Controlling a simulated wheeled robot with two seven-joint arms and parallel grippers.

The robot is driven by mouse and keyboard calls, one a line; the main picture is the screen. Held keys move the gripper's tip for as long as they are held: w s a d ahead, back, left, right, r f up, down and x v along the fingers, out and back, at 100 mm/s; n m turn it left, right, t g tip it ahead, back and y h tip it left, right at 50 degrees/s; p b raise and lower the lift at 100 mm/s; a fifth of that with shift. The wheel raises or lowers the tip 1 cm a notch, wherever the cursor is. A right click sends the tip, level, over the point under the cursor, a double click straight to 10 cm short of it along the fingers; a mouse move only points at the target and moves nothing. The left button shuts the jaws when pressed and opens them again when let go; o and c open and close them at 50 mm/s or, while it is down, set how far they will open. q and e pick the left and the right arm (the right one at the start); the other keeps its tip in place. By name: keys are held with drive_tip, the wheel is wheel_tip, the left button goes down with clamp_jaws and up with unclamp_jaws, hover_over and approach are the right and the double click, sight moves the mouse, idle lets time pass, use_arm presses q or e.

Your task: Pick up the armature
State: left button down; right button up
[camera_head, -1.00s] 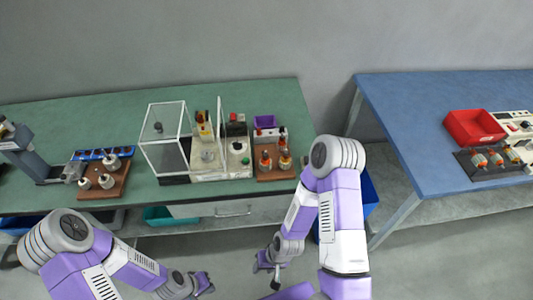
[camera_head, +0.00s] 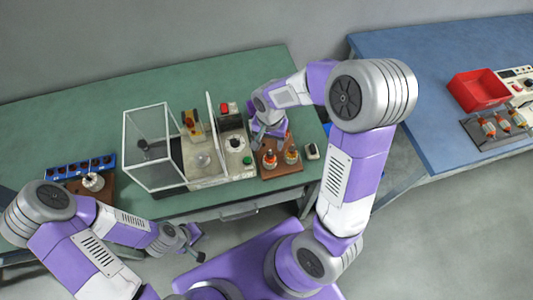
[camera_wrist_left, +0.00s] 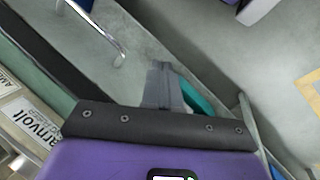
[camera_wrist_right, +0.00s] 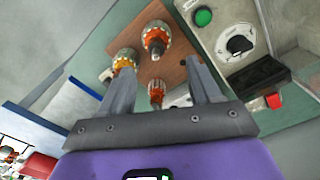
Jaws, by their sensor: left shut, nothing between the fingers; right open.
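Armatures with orange-red and yellow windings stand on a brown wooden board (camera_head: 270,173) at the right end of the green table. Two show in the head view, a red one (camera_head: 269,160) and a yellowish one (camera_head: 291,156). The right wrist view shows three: one at the top (camera_wrist_right: 156,38), a yellow one (camera_wrist_right: 125,61) by the left fingertip, and one (camera_wrist_right: 156,92) seen between the fingers. My right gripper (camera_wrist_right: 158,68) is open and empty above the board. My left gripper (camera_head: 197,250) is shut and empty, in front of the table; it shows in the left wrist view (camera_wrist_left: 163,75).
A clear box (camera_head: 150,150) and a white machine with a dial (camera_head: 236,145) stand left of the board. A small device (camera_head: 312,151) lies to its right. The blue table (camera_head: 420,90) carries a red bin (camera_head: 478,89) and more armatures (camera_head: 503,123).

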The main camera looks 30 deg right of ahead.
sight(270, 154)
drive_tip(key=f, duration=0.4)
drive_tip(key=f+b, duration=0.1)
drive_tip(key=f, duration=0.1)
drive_tip(key=shift+s+f, duration=0.3)
drive_tip(key=shift+s, duration=0.1)
drive_tip(key=shift+c, duration=0.2)
drive_tip(key=shift+a, duration=0.1)
drive_tip(key=c, duration=0.9)
clamp_jaws()
drive_tip(key=shift+s, duration=0.1)
